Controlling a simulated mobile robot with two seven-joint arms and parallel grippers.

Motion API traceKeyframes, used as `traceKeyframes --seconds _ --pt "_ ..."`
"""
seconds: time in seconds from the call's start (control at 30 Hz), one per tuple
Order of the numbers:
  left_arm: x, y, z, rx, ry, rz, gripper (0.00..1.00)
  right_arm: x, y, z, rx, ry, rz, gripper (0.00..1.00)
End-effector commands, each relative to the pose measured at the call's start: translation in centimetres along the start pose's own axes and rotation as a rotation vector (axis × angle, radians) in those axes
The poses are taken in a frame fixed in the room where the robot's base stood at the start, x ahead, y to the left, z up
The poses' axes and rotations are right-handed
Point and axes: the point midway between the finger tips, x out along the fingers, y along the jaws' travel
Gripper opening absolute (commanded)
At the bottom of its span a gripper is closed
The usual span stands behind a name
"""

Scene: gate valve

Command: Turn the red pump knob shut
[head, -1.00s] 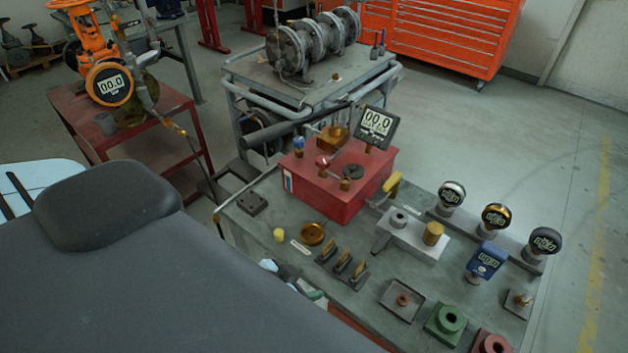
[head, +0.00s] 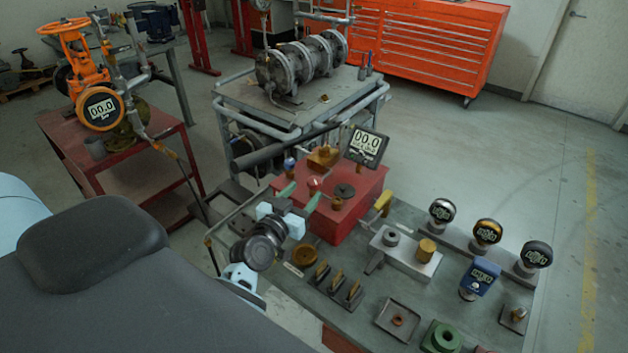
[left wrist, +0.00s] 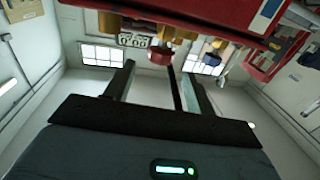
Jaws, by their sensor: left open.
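The red pump box (head: 350,218) stands on the grey-green table, with a small red knob (head: 313,183) on its top near the left edge. My left gripper (head: 299,193) is open beside the box's left end, its two greenish fingers pointing toward the box and partly covering it. The knob lies just beyond the fingertips, and no contact shows. In the left wrist view the picture is upside down; the red knob (left wrist: 160,56) appears beyond and between the spread fingers of the left gripper (left wrist: 160,70). My right gripper is not in view.
On the box are a blue-topped knob (head: 289,164), a digital display (head: 367,146) reading 00.0 and a dark round cap (head: 344,191). A yellow handle (head: 383,202) sticks out at its right. Brass parts (head: 322,272) and gauges (head: 442,211) crowd the table.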

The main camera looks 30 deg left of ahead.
Motion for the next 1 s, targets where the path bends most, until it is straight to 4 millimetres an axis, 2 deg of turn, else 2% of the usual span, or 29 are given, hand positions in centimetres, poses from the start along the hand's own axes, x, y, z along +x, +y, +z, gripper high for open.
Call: traceKeyframes --seconds 0.2,0.4,0.8,0.83,1.0 --pt "3.4 0.0 -0.2 -0.001 0.003 0.0 0.55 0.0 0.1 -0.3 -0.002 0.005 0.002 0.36" --pt "5.5 0.0 -0.1 0.0 0.001 0.001 0.55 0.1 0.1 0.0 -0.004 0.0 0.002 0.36" --pt "6.3 0.0 -0.1 0.001 0.0 0.001 0.55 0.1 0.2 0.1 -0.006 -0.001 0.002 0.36" --pt "6.3 0.0 -0.1 0.001 0.0 0.001 0.54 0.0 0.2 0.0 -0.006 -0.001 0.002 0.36" --pt "6.3 0.0 -0.1 0.001 0.0 0.001 0.31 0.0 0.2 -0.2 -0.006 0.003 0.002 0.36"
